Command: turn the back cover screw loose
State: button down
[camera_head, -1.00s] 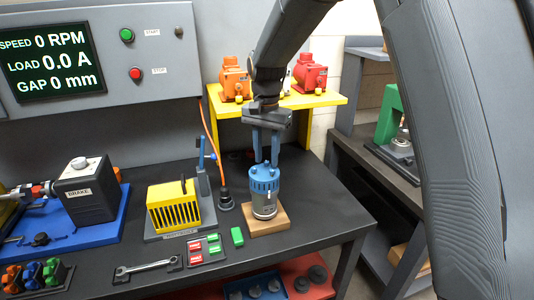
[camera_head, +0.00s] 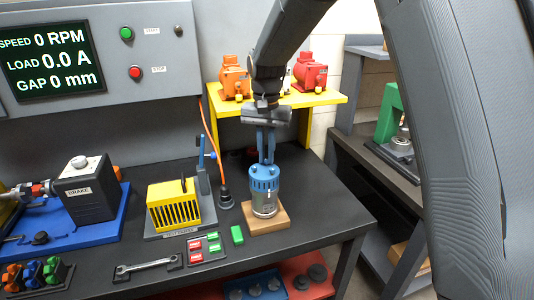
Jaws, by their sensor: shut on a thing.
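The motor (camera_head: 264,191) stands upright on a small wooden block (camera_head: 279,220) on the dark bench. It has a blue top cover (camera_head: 264,178) and a silver body. My gripper (camera_head: 266,162) points straight down from above, with its blue fingers close together at the top of the cover. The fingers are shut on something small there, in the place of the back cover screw. The screw itself is hidden by the fingers and too small to make out.
A yellow slotted unit (camera_head: 174,207) with a blue lever stands left of the motor. Red and green tags (camera_head: 205,247) and a wrench (camera_head: 147,266) lie in front. Orange (camera_head: 234,77) and red (camera_head: 309,73) motors sit on a yellow shelf (camera_head: 325,98) behind my gripper.

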jog(key=n, duration=0.4)
jog(key=shift+n, duration=0.3)
jog(key=n, duration=0.4)
jog(key=shift+n, duration=0.3)
jog(key=n, duration=0.9)
jog(key=shift+b, duration=0.3)
jog(key=n, duration=0.4)
jog(key=shift+f+n, duration=0.1)
jog(key=shift+n, duration=0.2)
jog(key=n, duration=0.4)
jog(key=shift+s+b, duration=0.1)
jog(key=shift+b, duration=0.2)
jog(key=n, duration=0.9)
jog(key=shift+b, duration=0.35)
